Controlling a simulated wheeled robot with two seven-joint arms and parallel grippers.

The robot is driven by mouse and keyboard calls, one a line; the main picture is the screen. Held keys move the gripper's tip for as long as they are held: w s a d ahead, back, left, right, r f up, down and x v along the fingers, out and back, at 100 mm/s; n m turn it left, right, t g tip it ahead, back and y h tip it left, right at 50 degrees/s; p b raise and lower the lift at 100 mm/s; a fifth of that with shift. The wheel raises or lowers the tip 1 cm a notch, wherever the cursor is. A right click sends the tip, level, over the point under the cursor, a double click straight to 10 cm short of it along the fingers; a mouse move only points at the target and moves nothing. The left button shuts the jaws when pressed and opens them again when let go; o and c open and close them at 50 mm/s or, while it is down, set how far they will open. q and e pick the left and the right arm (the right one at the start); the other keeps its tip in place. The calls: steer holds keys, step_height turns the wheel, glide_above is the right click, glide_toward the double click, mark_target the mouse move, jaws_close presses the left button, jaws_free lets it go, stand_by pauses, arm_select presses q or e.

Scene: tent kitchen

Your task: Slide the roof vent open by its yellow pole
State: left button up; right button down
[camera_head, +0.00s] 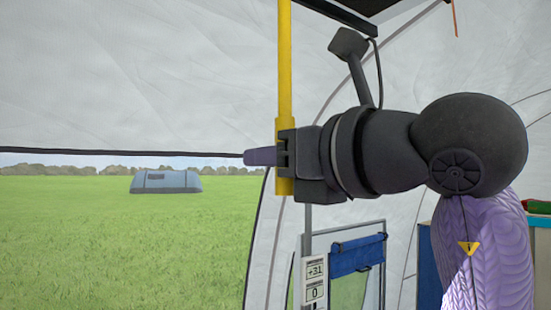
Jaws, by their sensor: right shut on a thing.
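The yellow pole (285,70) hangs upright from above the top edge of the view. Its lower end shows just below my right gripper. My right gripper (284,160) comes in from the right and is shut around the pole near its lower end. A dark panel edge (345,12) shows at the top, right of the pole; I cannot tell if it is part of the roof vent. The pole's upper end is out of view. My left gripper is not in view.
White tent fabric (130,70) spans the upper left. Below its dark edge lies open grass with a grey-blue tent (166,181) far off. A frame with a blue roll (357,255) stands below my right arm. Blue furniture (428,265) stands at the lower right.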

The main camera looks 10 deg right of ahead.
steer(key=c, duration=0.9)
jaws_free()
steer(key=shift+c, duration=0.2)
steer(key=o, duration=0.5)
steer(key=shift+s+a, duration=0.1)
steer(key=shift+a, duration=0.2)
steer(key=shift+c, duration=0.2)
steer(key=shift+d, duration=0.1)
steer(key=shift+d, duration=0.1)
steer(key=b+v, duration=0.4)
steer(key=v, duration=0.5)
steer(key=shift+s+d, duration=0.2)
steer(key=shift+s, duration=0.15)
